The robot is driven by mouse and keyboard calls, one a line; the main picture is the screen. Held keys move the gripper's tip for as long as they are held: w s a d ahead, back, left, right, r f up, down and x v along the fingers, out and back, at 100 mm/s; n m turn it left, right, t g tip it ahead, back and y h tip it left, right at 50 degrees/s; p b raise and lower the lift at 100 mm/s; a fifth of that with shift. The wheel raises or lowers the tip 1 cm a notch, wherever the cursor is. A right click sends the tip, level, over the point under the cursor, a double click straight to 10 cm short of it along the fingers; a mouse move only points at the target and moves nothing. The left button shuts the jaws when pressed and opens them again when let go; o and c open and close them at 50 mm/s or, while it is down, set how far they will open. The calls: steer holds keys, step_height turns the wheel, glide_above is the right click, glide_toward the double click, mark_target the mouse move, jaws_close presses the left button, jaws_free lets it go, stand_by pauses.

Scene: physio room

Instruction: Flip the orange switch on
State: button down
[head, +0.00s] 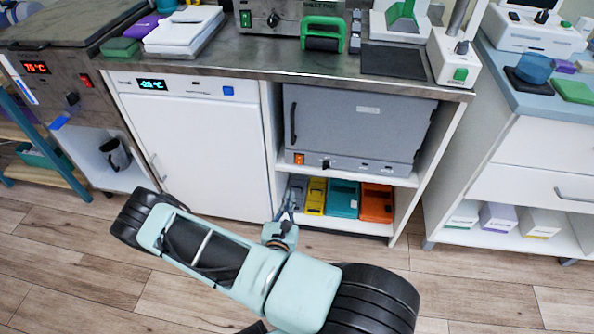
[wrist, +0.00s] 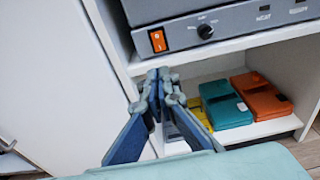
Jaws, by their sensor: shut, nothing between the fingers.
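The orange switch (head: 299,158) is a small rocker at the lower left of the grey oven-like unit's (head: 357,125) front panel. In the wrist view the switch (wrist: 158,40) shows marks on its face, and its state is hard to be sure of. My gripper (head: 289,190) is shut and empty, below the switch in the head view. In the wrist view the fingertips of my gripper (wrist: 158,72) lie just below the switch, with a visible gap. A black knob (wrist: 205,31) sits to the right of the switch.
A shelf board (wrist: 235,50) lies under the grey unit. Below it are yellow, teal (wrist: 224,107) and orange boxes (wrist: 262,95). A white cabinet door (head: 200,150) stands to the left. A red switch (head: 85,79) is on another device at far left. The floor in front is clear.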

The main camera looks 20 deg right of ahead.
steer(key=b, duration=0.4)
glide_toward(298, 163)
steer(key=r+x, duration=0.1)
steer(key=x, duration=0.4)
steer(key=shift+w+d+f, duration=0.6)
steer(key=shift+w+f, duration=0.05)
steer(key=shift+w, duration=0.1)
steer(key=shift+w+d+f+t+h+b, duration=0.3)
steer(key=shift+f+b, duration=0.2)
steer(key=shift+b, duration=0.25)
steer(key=shift+a+r+p, duration=0.1)
steer(key=shift+r+p, duration=0.2)
steer(key=shift+r, duration=0.05)
